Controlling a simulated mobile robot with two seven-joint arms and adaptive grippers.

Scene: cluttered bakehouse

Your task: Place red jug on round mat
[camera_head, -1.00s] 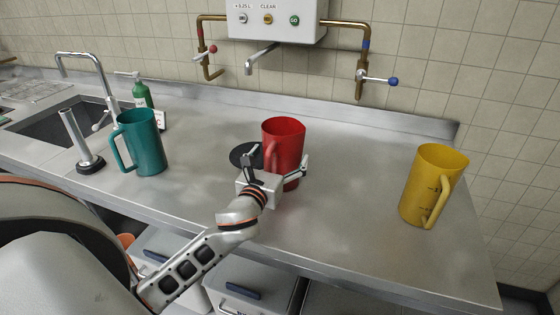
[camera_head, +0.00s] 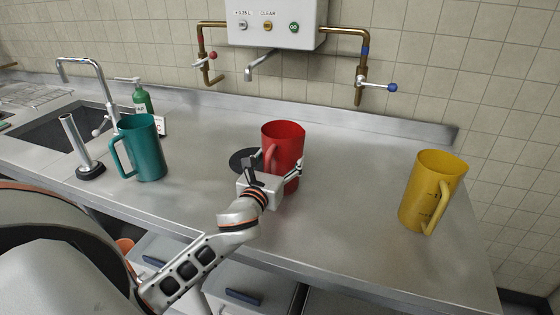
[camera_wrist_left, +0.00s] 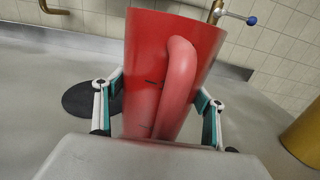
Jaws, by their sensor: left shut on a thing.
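The red jug (camera_head: 284,141) stands upright on the steel counter, its handle toward my left gripper. In the left wrist view the jug (camera_wrist_left: 146,60) fills the middle. My left gripper (camera_head: 273,170) is shut on the jug, a finger on each side of its lower body, with the handle between them; the fingers also show in the left wrist view (camera_wrist_left: 160,108). The round mat (camera_head: 243,160) is dark and flat, just left of the jug and partly hidden by my gripper. It also shows in the left wrist view (camera_wrist_left: 85,98). My right gripper is out of view.
A teal jug (camera_head: 148,150) stands to the left, beside a metal post (camera_head: 78,140) and the sink (camera_head: 60,128). A yellow jug (camera_head: 432,190) stands to the right. A dispenser box (camera_head: 275,24) with a spout hangs on the wall behind. The counter between the red and yellow jugs is clear.

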